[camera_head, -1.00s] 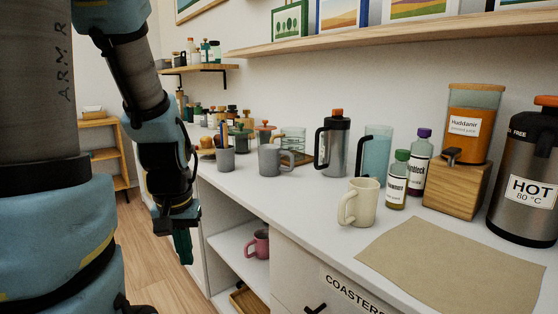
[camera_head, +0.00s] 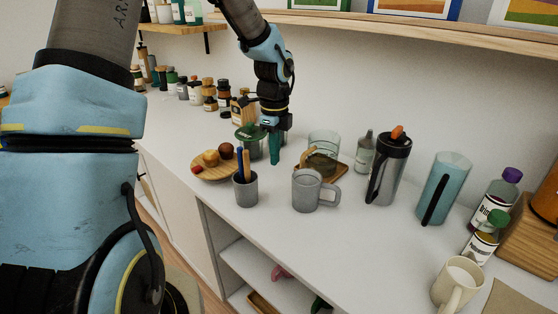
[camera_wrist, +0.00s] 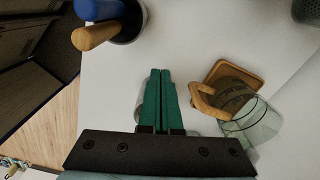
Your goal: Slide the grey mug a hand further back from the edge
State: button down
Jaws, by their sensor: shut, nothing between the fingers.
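The grey mug (camera_head: 306,192) stands upright on the white counter (camera_head: 322,246) in the head view, its handle to the right. It is a little back from the counter's front edge. My gripper (camera_head: 275,160) points down with its green fingers together and empty, behind and left of the mug and apart from it in this view. The shut fingers also show in the wrist view (camera_wrist: 160,75). A pale grey shape shows partly behind them there; I cannot tell whether it is the mug.
A glass with a wooden handle (camera_head: 322,146) stands behind the mug on a wooden board. Counter in front of the mug is clear.

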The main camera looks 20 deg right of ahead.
aim_at(294, 188)
notch_tip(294, 188, down, 10)
jog(key=shift+s+r+p, duration=0.15)
jog(key=shift+r+p, duration=0.05)
jog(key=shift+p, duration=0.75)
jog(key=shift+s+d+r+p, duration=0.25)
jog(key=shift+s+d+p, duration=0.25)
jog(key=shift+s+d, duration=0.45)
jog(key=shift+s+d+f, duration=0.15)
jog(key=shift+s+d, duration=0.2)
jog(key=shift+d, duration=0.1)
jog(key=shift+s+d, duration=0.65)
jog(key=shift+d, duration=0.05)
